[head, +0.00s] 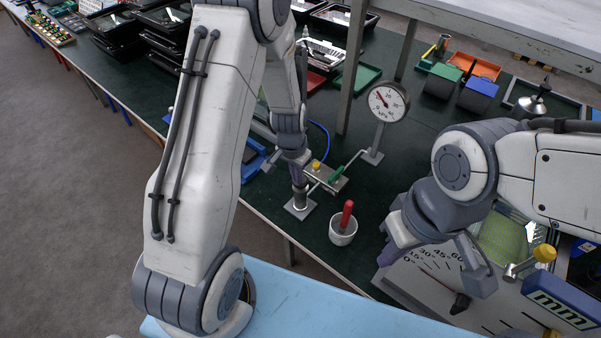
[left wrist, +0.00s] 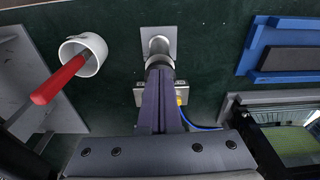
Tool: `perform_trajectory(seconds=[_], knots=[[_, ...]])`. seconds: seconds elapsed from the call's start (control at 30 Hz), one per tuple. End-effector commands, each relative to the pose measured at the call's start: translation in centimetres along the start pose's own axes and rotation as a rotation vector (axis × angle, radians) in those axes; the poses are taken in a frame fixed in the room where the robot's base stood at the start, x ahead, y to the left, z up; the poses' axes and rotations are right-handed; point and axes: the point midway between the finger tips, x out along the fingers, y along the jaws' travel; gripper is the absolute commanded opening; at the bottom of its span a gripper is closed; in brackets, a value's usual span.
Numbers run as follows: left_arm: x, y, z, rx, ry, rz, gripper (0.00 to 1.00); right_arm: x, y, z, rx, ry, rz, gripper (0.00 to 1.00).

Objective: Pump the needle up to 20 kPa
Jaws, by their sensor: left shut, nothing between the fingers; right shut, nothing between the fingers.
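The pressure gauge (head: 388,102) stands upright on a post at the back; its red needle points up and left, short of the 20 mark as far as I can read. The hand pump (head: 300,203) is a metal cylinder on a square plate; its plate also shows in the left wrist view (left wrist: 158,42). My left gripper (head: 299,181) is shut and empty, pointing down right at the pump's top; I cannot tell whether it touches. My right gripper (head: 389,251) is shut and empty, right of the pump.
A white cup (head: 343,232) with a red-handled tool stands close right of the pump. A panel with a dial scale (head: 440,282) lies under my right arm. A blue tray (head: 252,163) is left of the pump. Colored bins (head: 478,92) stand at the back right.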

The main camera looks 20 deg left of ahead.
Motion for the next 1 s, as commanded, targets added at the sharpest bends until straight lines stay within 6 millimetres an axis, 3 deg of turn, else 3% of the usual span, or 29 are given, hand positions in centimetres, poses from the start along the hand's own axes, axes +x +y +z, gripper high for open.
perform_trajectory(seconds=[0.03,0.13,0.57,1.0], knots=[[-0.1,0.1,1.1,-0.002,-0.011,0.004,0.0,0.3,0.0,0.0,0.0,0.0,0.0,0.0],[-0.5,0.1,2.1,-0.002,-0.012,0.004,0.0,0.6,0.0,0.0,0.0,0.0,0.0,0.0],[-1.3,0.1,2.1,0.0,-0.007,0.003,0.0,0.5,0.0,0.0,-0.002,0.0,0.0,0.0],[-8.8,0.0,2.1,-0.001,-0.004,0.002,0.0,1.1,0.1,0.1,-0.002,0.0,0.0,0.0]])
